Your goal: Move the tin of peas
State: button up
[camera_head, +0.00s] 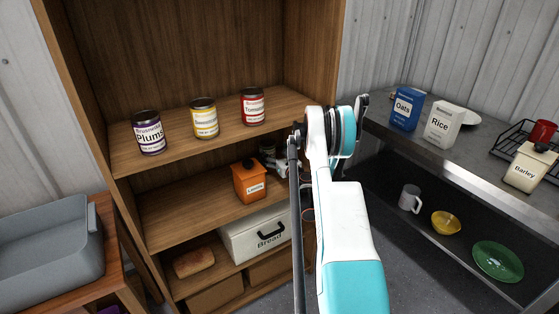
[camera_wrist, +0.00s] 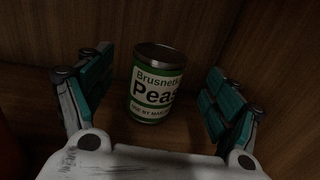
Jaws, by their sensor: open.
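The tin of peas (camera_wrist: 157,88) stands upright on a wooden surface in the wrist view, with a green and white label reading "Brusnetti Peas". My gripper (camera_wrist: 152,110) is open, with one teal-padded finger to the left of the tin and one to the right. Both fingers look clear of the tin. In the head view my gripper (camera_head: 279,166) reaches into the middle shelf of the wooden cabinet (camera_head: 190,214). A small part of a tin shows just behind it there, mostly hidden by my gripper and arm.
An orange Lentils canister (camera_head: 250,181) stands left of my gripper on the same shelf. Plums (camera_head: 148,133), a yellow-labelled tin (camera_head: 204,119) and a red-labelled tin (camera_head: 253,107) stand on the shelf above. A white Bread box (camera_head: 257,237) sits below. A metal counter (camera_head: 465,148) stands at right.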

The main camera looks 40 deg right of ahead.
aim_at(267, 142)
jog(key=b+x, duration=0.2)
jog(key=x, duration=0.5)
jog(key=shift+w, duration=0.25)
jog(key=shift+c, duration=0.6)
jog(key=c, duration=1.4)
jog(key=shift+s, duration=0.1)
